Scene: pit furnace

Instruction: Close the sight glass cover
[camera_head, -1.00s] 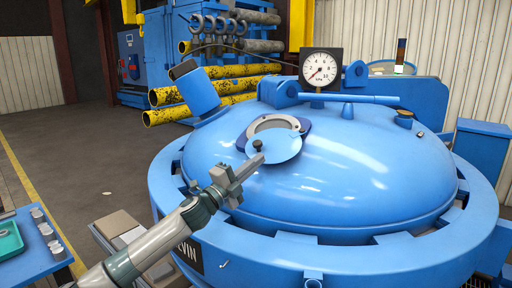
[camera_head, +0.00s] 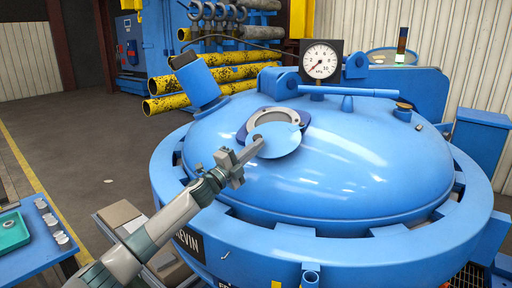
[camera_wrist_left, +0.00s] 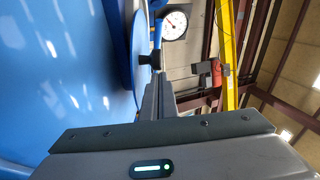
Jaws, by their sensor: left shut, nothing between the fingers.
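The sight glass cover (camera_head: 280,144) is a light blue disc on the domed blue lid (camera_head: 340,160). It lies over the near part of the sight glass (camera_head: 270,117), whose far part shows uncovered. My left gripper (camera_head: 258,146) is shut and empty, its tips at the cover's left edge by the small dark knob. In the left wrist view the fingers (camera_wrist_left: 158,98) point at the dark knob (camera_wrist_left: 146,60), which sits close beyond the tips. I cannot tell whether they touch. My right gripper is not in view.
A pressure gauge (camera_head: 320,62) stands behind the sight glass. A blue cylinder (camera_head: 197,82) sticks up at the lid's left. A blue table with a green tray (camera_head: 12,232) is at the lower left.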

